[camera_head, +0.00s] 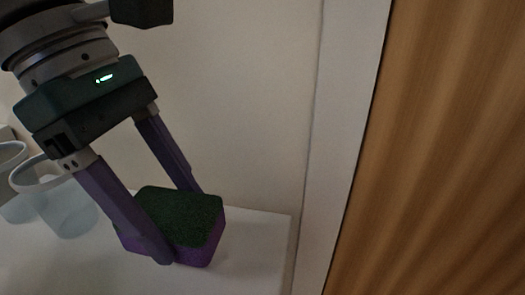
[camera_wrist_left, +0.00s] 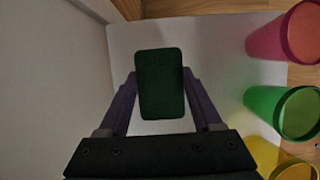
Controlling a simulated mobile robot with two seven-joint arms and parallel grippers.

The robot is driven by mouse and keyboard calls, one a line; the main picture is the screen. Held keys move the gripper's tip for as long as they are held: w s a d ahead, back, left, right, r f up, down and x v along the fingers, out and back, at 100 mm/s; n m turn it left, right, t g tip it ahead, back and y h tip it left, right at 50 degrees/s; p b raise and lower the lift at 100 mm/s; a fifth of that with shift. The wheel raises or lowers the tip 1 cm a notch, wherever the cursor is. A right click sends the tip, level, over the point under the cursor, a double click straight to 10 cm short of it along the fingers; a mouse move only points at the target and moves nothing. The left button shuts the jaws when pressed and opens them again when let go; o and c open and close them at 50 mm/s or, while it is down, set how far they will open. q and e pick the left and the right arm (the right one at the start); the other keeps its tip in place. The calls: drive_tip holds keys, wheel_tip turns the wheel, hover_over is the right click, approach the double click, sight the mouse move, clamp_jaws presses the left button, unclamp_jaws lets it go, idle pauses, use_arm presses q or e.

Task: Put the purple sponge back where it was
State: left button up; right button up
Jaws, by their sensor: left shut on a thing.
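The purple sponge (camera_head: 203,247) has a dark green top face. It is between the fingers of my left gripper (camera_head: 178,228), which is shut on it, over the right part of a white table top (camera_head: 265,245). In the left wrist view the sponge's green face (camera_wrist_left: 160,84) shows upright between the two fingers of the left gripper (camera_wrist_left: 160,98). Whether the sponge's underside touches the white surface cannot be told. My right gripper is not in view.
In the left wrist view a pink cup (camera_wrist_left: 290,35), a green cup (camera_wrist_left: 285,110) and a yellow cup (camera_wrist_left: 292,168) stand along the right. In the head view a pale translucent cup (camera_head: 68,207) stands left of the gripper. A wall (camera_head: 260,90) rises behind the table.

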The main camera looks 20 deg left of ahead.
sight(178, 237)
use_arm(q)
wheel_tip(178, 237, down, 4)
drive_tip(key=b, duration=0.2)
drive_tip(key=shift+s+d+f+b, duration=0.1)
drive_tip(key=shift+f+b, duration=0.05)
drive_tip(key=shift+b, duration=0.15)
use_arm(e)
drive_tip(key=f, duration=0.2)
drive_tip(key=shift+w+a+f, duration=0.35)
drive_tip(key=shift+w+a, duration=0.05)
use_arm(q)
drive_tip(key=o, duration=1.5)
drive_tip(key=shift+c, duration=0.2)
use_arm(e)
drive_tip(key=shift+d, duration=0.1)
use_arm(q)
drive_tip(key=shift+r, duration=0.2)
drive_tip(key=p+v, duration=0.2)
drive_tip(key=v, duration=1)
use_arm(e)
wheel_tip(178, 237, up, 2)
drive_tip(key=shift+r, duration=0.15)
